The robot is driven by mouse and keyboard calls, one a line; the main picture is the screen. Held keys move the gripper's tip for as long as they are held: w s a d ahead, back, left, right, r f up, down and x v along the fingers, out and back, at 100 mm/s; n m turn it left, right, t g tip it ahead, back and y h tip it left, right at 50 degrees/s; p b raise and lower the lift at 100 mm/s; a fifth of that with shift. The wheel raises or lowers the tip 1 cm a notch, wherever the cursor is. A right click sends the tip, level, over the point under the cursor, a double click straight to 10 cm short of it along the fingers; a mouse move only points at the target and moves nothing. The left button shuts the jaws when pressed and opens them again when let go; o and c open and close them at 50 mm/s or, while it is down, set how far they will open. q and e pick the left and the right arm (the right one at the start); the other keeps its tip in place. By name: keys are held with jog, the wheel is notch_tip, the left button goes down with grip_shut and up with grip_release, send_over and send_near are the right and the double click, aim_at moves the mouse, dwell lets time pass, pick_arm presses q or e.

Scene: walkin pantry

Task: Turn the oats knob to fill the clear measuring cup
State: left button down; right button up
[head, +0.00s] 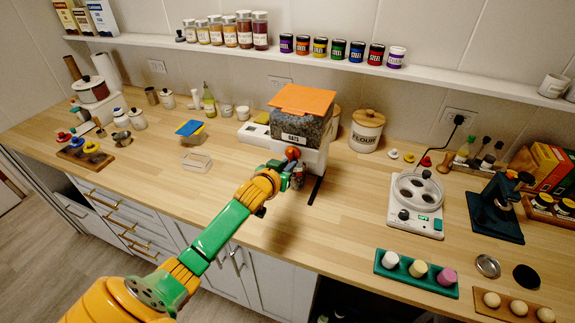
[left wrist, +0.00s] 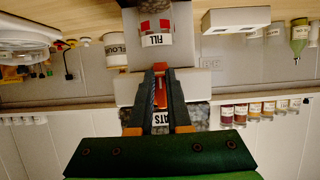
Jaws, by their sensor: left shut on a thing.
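The oats dispenser has an orange lid (head: 303,99), a clear hopper of grey flakes (head: 286,121) and an OATS label (head: 292,138). Its red-orange knob (head: 292,153) is on the front, at the tip of my left gripper (head: 283,166). In the left wrist view, which is upside down, the fingers (left wrist: 159,98) are closed on the knob (left wrist: 160,92). The clear measuring cup (left wrist: 155,22), with a FILL label and red marks, stands below the spout. In the head view the gripper partly hides the cup (head: 299,178). My right gripper is out of view.
A flour canister (head: 367,131) stands right of the dispenser, and a white hot plate (head: 415,205) is farther right. A clear box (head: 196,162) lies to the left. The counter in front of the dispenser is mostly clear, and a shelf of jars (head: 240,30) runs above.

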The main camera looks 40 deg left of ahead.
pick_arm(q)
jog(key=c, duration=0.9)
grip_release()
jog(key=shift+r, duration=0.1)
jog(key=shift+o, duration=0.2)
jog(key=b+v, duration=0.1)
jog(key=v, duration=0.6)
